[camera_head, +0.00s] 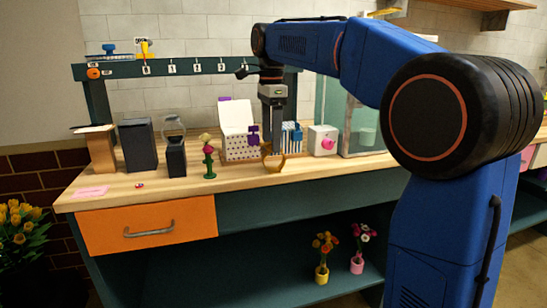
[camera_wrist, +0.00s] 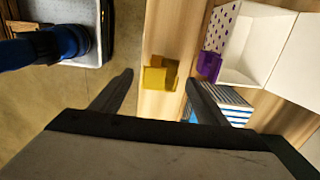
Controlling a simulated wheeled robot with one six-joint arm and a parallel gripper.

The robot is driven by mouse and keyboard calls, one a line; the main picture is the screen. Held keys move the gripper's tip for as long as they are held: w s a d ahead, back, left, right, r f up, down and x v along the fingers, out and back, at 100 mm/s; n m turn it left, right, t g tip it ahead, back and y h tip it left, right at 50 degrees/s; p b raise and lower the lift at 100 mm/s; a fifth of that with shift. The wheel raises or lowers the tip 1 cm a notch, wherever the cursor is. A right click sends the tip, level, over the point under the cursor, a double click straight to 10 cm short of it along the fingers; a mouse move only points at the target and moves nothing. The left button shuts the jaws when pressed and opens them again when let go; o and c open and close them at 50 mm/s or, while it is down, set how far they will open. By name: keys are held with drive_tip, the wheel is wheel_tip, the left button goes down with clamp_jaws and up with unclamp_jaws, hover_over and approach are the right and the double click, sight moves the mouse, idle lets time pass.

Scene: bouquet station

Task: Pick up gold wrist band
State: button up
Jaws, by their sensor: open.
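The gold wrist band (camera_head: 280,167) stands as an open curved shape near the front edge of the wooden worktop (camera_head: 120,192). My gripper (camera_head: 272,150) points straight down just over it, its fingers open. In the wrist view the gold band (camera_wrist: 153,78) shows between my two spread fingertips (camera_wrist: 159,84). I cannot tell whether the fingers touch it or how far down they reach.
A white dotted box (camera_head: 240,148) with a raised lid stands close behind, with a purple piece (camera_wrist: 209,65) on its edge and blue-striped items (camera_head: 291,136) beside it. A green stand with a flower (camera_head: 209,160) is to the left.

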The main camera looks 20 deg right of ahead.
drive_tip(key=shift+f, duration=1.75)
drive_tip(key=c, duration=1.2)
drive_tip(key=shift+o, duration=0.2)
